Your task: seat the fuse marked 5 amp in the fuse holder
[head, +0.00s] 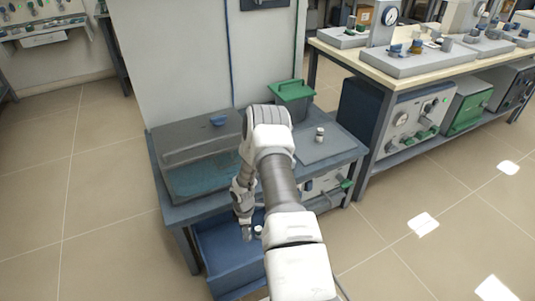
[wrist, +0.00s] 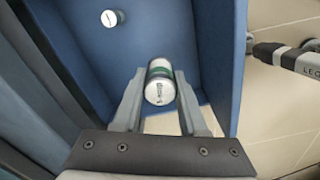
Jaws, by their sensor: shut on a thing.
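My gripper (wrist: 158,88) is shut on a short white cylinder with a dark green band (wrist: 160,70), a fuse by its look. Its pale end face carries small dark print that I cannot read, so I cannot tell if it is the 5 amp one. It is over the blue drawer (wrist: 222,60). In the head view my gripper (head: 246,232) points down into the open drawer (head: 222,262) under the bench. I cannot make out the fuse holder for certain.
A longer bench with meters (head: 390,16) stands at right. Open floor lies left.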

